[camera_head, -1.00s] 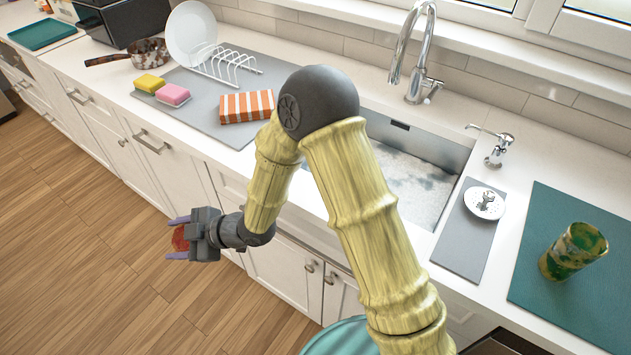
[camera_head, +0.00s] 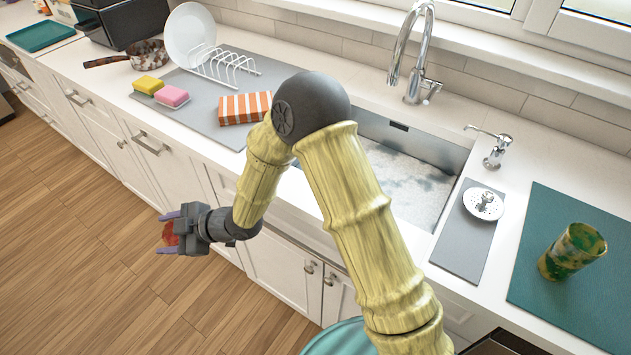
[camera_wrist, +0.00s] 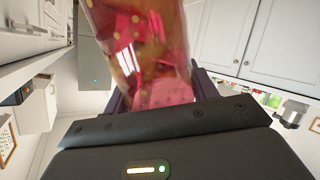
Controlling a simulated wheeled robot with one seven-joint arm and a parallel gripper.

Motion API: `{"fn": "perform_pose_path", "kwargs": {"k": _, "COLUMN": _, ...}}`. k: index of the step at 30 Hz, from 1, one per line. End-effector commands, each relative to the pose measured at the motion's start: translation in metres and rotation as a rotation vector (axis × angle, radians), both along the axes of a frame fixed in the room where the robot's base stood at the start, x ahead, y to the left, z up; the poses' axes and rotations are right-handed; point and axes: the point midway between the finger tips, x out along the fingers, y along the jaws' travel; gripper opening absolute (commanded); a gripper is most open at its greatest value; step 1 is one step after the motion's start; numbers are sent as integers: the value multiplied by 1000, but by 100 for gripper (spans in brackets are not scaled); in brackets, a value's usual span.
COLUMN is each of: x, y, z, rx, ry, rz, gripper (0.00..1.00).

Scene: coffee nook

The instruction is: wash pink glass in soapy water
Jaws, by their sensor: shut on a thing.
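My gripper (camera_head: 168,232) is shut on a pink glass (camera_wrist: 150,50), out in front of the lower cabinets and left of the sink. In the wrist view the glass is see-through pink with yellowish spots. In the head view only a small reddish part of it (camera_head: 171,234) shows between the fingers. The sink (camera_head: 452,158) holds water with whitish suds (camera_head: 405,185). My arm hides the sink's left part.
A green-yellow patterned cup (camera_head: 572,252) stands on a teal mat (camera_head: 540,295) at the right. A faucet (camera_head: 414,60) and a soap pump (camera_head: 493,150) stand by the sink. Yellow (camera_head: 148,84) and pink (camera_head: 171,96) sponges, an orange-striped cloth (camera_head: 244,107) and a dish rack (camera_head: 225,66) are left.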

Motion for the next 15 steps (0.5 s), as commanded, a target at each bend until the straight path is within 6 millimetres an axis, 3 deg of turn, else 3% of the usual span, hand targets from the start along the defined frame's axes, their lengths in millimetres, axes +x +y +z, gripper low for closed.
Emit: {"fn": "perform_pose_path", "kwargs": {"k": 15, "x": 4, "y": 5, "z": 0, "rx": 0, "ry": 0, "rz": 0, "gripper": 15}}
